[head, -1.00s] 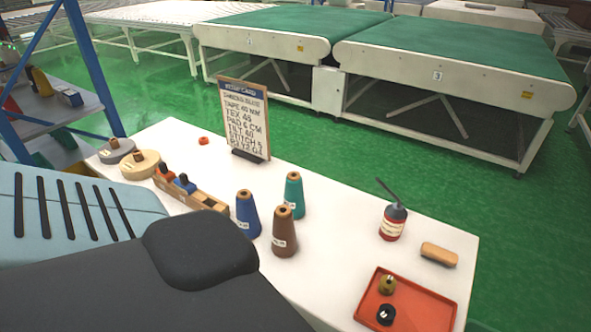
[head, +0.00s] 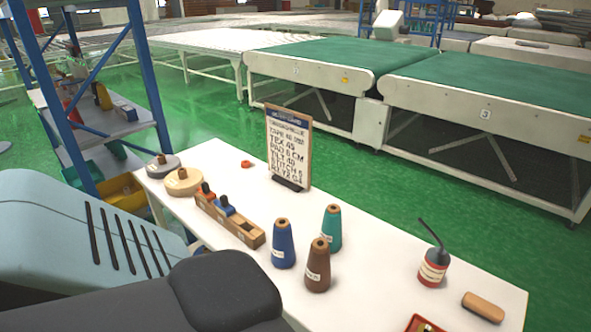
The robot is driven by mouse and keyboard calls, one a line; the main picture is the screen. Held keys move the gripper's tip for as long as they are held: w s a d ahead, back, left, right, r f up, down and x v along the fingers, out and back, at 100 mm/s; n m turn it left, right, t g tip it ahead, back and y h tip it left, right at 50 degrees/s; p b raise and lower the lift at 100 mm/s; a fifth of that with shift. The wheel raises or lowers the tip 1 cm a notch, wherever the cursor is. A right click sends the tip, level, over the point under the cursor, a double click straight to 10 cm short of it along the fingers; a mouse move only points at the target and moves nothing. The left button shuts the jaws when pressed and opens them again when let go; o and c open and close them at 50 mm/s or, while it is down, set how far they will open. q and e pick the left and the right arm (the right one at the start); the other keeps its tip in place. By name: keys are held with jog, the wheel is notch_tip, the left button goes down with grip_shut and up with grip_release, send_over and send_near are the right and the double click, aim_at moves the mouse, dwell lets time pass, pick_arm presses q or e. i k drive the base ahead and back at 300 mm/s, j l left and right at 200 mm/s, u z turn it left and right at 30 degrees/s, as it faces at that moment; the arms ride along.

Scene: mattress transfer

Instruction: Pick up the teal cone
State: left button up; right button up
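The teal cone (head: 331,229) stands upright on the white table (head: 378,262), with a pale label on its side. A blue cone (head: 283,244) stands to its left and a brown cone (head: 318,266) stands in front of it, partly overlapping its lower edge in the view. Neither of my grippers shows in the head view.
A sign board (head: 288,148) stands behind the cones. A wooden rack (head: 232,217) and round discs (head: 183,182) lie to the left. An oil can (head: 433,268), a brush (head: 483,306) and a red tray (head: 424,323) are to the right. A blue shelf frame (head: 150,75) stands at left.

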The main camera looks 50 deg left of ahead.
aim_at(331, 231)
jog(key=u, duration=1.35)
jog(key=j+z, duration=0.9)
